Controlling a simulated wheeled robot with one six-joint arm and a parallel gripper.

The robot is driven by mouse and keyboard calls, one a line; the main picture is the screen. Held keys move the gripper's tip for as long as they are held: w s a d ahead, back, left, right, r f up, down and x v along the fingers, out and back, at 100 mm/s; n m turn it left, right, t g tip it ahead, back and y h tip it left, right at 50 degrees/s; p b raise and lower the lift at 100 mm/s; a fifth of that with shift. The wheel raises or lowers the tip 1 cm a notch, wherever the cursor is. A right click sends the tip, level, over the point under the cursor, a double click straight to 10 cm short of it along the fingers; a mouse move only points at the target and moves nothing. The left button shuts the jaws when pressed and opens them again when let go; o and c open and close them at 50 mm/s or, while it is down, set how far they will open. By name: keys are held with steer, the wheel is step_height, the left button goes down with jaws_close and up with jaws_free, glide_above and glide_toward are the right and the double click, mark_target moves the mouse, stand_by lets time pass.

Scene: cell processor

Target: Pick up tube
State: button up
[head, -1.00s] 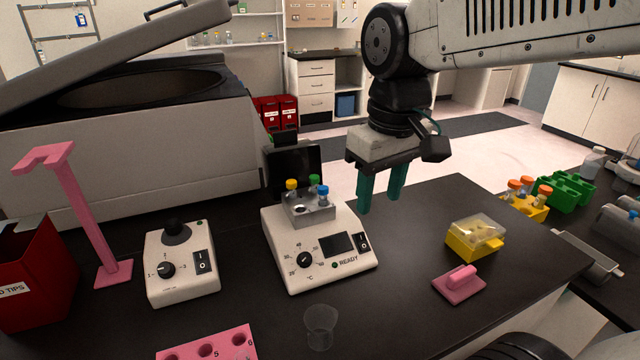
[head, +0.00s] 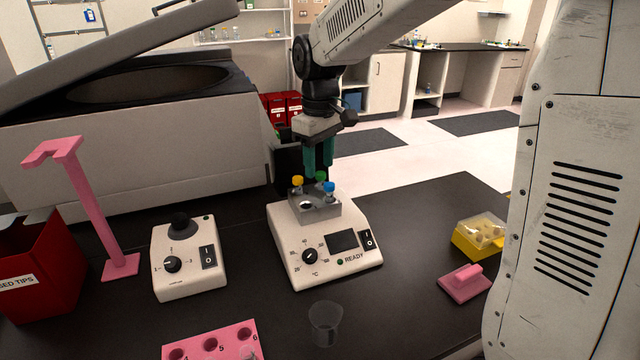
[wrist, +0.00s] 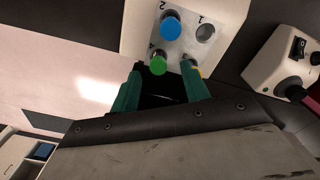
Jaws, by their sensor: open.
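The heater block (head: 316,208) on the white READY device holds three capped tubes: a yellow-capped tube (head: 297,182), a green-capped tube (head: 320,176) and a blue-capped tube (head: 329,188). My gripper (head: 318,165) is open and points down at the back of the block, close to the green cap. In the wrist view, the green cap (wrist: 158,65) shows just ahead of the gap between my teal fingers. The blue cap (wrist: 170,27) is farther out. The yellow cap (wrist: 198,72) is mostly hidden behind the right finger. The hole marked 1 (wrist: 206,33) is empty.
A dark upright panel stands just behind the block. A white knob device (head: 188,258) and pink stand (head: 92,205) are left. A clear cup (head: 324,322) and pink rack (head: 212,340) are in front. A yellow box (head: 480,240) and pink handled block (head: 465,282) are right.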

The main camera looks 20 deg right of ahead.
mark_target(321, 173)
step_height(321, 173, down, 4)
steer(key=shift+d+r, duration=0.15)
steer(key=shift+r, duration=0.1)
jaws_close()
